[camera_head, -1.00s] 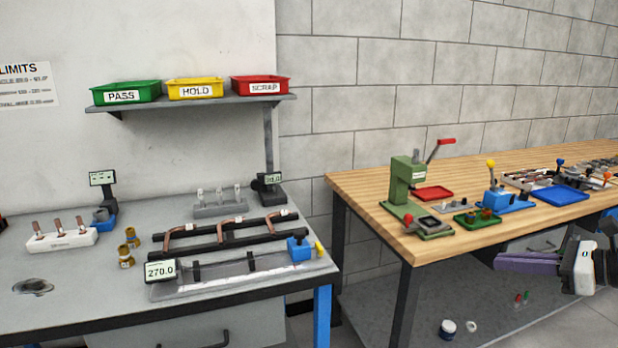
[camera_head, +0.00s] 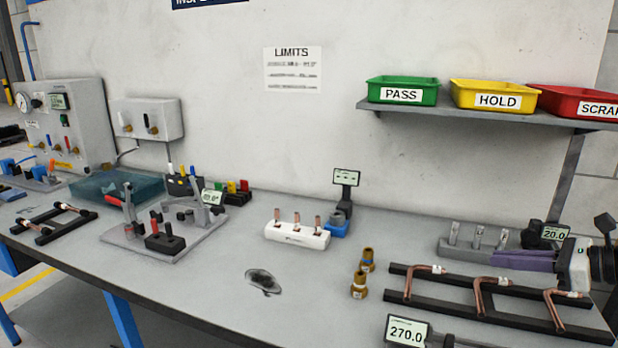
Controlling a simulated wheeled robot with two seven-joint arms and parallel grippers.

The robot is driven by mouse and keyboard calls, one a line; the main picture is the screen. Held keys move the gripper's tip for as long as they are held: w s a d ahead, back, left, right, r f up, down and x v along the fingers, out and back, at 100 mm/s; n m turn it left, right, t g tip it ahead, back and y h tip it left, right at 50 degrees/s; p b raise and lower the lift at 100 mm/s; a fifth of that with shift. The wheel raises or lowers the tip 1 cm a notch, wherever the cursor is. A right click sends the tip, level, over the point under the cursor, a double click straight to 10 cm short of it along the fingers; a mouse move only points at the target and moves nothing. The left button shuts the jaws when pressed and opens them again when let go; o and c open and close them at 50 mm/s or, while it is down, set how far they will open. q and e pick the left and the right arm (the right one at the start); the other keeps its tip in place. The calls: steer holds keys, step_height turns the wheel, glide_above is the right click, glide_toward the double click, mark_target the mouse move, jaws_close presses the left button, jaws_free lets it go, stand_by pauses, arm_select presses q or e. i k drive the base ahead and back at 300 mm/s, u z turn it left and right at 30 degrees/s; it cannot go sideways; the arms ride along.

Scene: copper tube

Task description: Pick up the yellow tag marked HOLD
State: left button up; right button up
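A small yellow tag or block (camera_head: 232,187) stands in a dark holder on the grey bench, left of centre, between a green one and a red one (camera_head: 244,186). No marking on it is legible at this size. The word HOLD shows clearly on the yellow bin (camera_head: 480,95) on the wall shelf. My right gripper (camera_head: 478,258) comes in at the right edge, its purple fingers pointing left above the bench, far from the yellow tag. Its fingers overlap in this view, so its opening is unclear. My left gripper is out of view.
A green PASS bin (camera_head: 402,91) and a red SCRAP bin (camera_head: 580,103) flank the HOLD bin. A white block with copper pieces (camera_head: 297,236), brass fittings (camera_head: 359,288) and a rack of copper tubes (camera_head: 440,294) stand on the bench. Bare bench surface lies at front centre.

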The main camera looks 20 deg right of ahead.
mark_target(230, 185)
steer(key=u, duration=0.6)
steer(key=i, duration=1.5)
steer(key=u, duration=0.25)
